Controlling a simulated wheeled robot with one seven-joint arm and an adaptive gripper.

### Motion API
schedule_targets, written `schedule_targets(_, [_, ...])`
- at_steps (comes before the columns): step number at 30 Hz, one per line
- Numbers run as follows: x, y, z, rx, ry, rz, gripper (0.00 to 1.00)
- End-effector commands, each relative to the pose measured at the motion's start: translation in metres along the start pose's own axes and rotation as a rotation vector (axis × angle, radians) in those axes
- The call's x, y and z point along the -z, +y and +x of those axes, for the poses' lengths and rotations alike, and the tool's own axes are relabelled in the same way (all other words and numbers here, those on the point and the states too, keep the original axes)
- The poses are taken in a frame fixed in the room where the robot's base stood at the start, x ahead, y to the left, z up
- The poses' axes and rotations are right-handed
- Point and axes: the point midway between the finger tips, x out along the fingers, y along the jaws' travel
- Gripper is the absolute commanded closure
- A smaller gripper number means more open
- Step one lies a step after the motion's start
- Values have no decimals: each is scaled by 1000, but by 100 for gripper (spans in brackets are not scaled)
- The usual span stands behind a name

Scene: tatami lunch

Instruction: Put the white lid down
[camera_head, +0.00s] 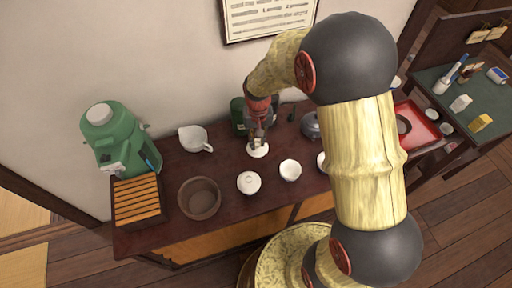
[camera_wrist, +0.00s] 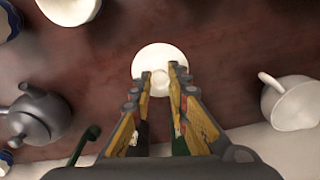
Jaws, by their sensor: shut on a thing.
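The white lid (camera_head: 258,151) is a small round disc under my gripper (camera_head: 257,140), over the middle of the dark wooden counter. In the wrist view the lid (camera_wrist: 152,55) shows as a pale disc with a small knob at its centre. The fingers of my gripper (camera_wrist: 161,75) are shut on the knob from both sides. The lid is at or very close above the counter top; I cannot tell if it touches. The fingers hide part of its near side.
A lidded white cup (camera_head: 249,184) and a white bowl (camera_head: 290,171) stand in front. A brown bowl (camera_head: 199,200), slatted wooden box (camera_head: 137,201) and spouted white bowl (camera_head: 194,139) are left. A grey teapot (camera_wrist: 38,116) and red tray (camera_head: 424,134) are right. Bare counter surrounds the lid.

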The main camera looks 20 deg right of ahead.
Motion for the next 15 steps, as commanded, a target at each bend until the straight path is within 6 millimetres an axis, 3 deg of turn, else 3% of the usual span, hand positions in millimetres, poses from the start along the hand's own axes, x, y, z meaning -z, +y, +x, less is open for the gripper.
schedule_targets(5, [6, -3, 8, 0, 1, 0, 100])
schedule_targets(12, [10, -4, 41, 0, -1, 0, 100])
schedule_targets(15, [11, -4, 44, 0, 1, 0, 100])
